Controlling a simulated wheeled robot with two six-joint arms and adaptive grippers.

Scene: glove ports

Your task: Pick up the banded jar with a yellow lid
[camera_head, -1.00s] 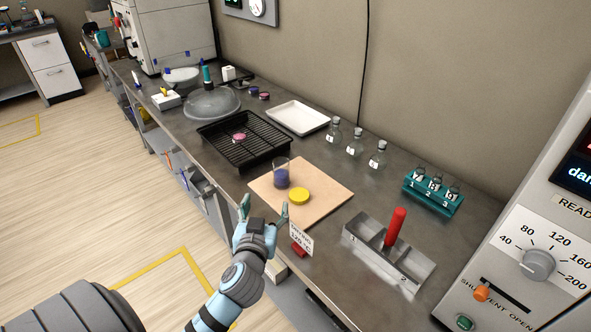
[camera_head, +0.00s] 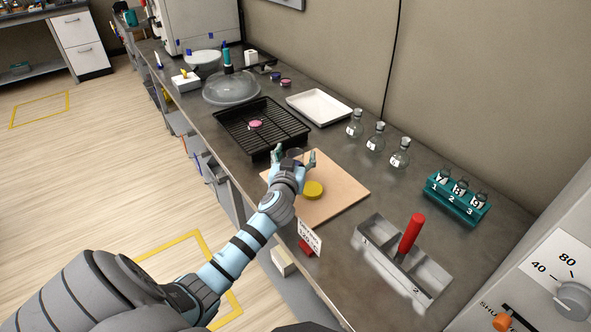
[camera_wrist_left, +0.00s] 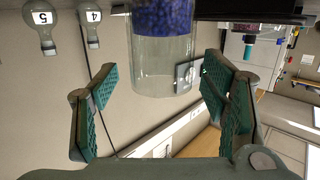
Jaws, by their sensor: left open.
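A yellow round lid (camera_head: 314,190) lies on the tan board (camera_head: 345,190) in the head view. I cannot see a banded jar under it. A clear glass vessel with blue contents (camera_wrist_left: 162,18) stands on the board behind the lid. In the head view only its upper part (camera_head: 294,153) shows behind my wrist. My left gripper (camera_head: 295,156) is open, with its fingers on either side of the glass in the picture. In the left wrist view, which is upside down, the glass is between the open fingers (camera_wrist_left: 158,78), with gaps on both sides. My right gripper is out of view.
A black rack tray (camera_head: 228,122) with a pink-lidded item (camera_head: 255,124) lies beyond the board. A metal divided tray (camera_head: 431,284) with a red handle (camera_head: 411,233) is right of it. Flasks (camera_head: 400,155), a teal rack (camera_head: 457,205) and a white tray (camera_head: 320,105) line the back.

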